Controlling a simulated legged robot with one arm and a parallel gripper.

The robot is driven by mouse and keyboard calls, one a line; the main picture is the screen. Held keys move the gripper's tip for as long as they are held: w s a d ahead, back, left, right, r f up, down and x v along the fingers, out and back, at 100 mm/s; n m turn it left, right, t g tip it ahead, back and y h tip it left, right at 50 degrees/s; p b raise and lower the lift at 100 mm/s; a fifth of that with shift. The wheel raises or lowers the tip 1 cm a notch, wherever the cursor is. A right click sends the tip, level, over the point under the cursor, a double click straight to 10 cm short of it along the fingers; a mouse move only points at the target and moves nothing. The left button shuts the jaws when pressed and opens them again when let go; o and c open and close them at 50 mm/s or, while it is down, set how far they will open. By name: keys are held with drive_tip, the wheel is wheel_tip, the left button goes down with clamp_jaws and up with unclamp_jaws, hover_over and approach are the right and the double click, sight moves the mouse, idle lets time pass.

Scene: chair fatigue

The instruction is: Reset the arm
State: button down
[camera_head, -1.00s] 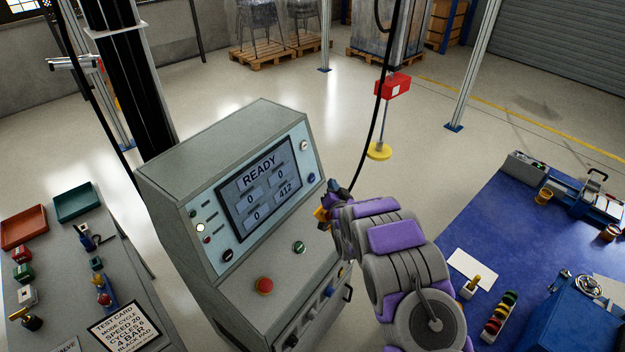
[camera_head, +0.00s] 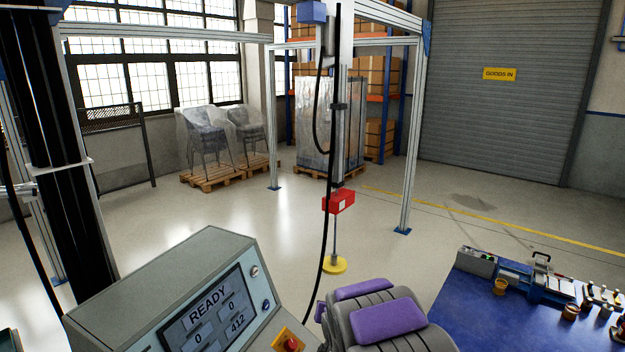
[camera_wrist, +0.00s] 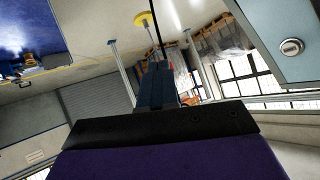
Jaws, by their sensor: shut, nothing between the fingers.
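My arm, grey with purple pads, shows at the bottom of the head view, right of the control console (camera_head: 190,275). My gripper is hidden or out of frame there. In the wrist view my gripper (camera_wrist: 156,84) shows as dark fingers close together, with nothing held between them. The wrist picture is turned over, with the floor at the top. The fingers point toward the open floor and the test rig. The console face with a round button (camera_wrist: 291,47) shows at the upper right of the wrist view, apart from the fingers.
The console screen (camera_head: 211,312) reads READY. A red box (camera_head: 338,202) hangs on the rig above a yellow disc (camera_head: 335,265). A blue-topped bench (camera_head: 475,310) stands at the right. Wrapped chairs (camera_head: 205,135) stand on pallets behind. The floor between is clear.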

drive_tip(key=s+d+r+g+h, duration=0.1)
drive_tip(key=s+d+r+g, duration=0.15)
drive_tip(key=s, duration=0.45)
drive_tip(key=s+d+r+g, duration=0.2)
drive_tip(key=s+d, duration=0.1)
drive_tip(key=s, duration=0.5)
drive_tip(key=s+d+r+g+h, duration=0.1)
drive_tip(key=s+d+r+g, duration=0.1)
drive_tip(key=s, duration=0.5)
drive_tip(key=s+d+r+n+g+b, duration=0.1)
drive_tip(key=s+r+g, duration=0.2)
drive_tip(key=s, duration=2.9)
drive_tip(key=g, duration=0.3)
drive_tip(key=shift+d+r+n+y, duration=0.2)
drive_tip(key=shift+d+n+y, duration=0.1)
drive_tip(key=shift+n+y, duration=0.1)
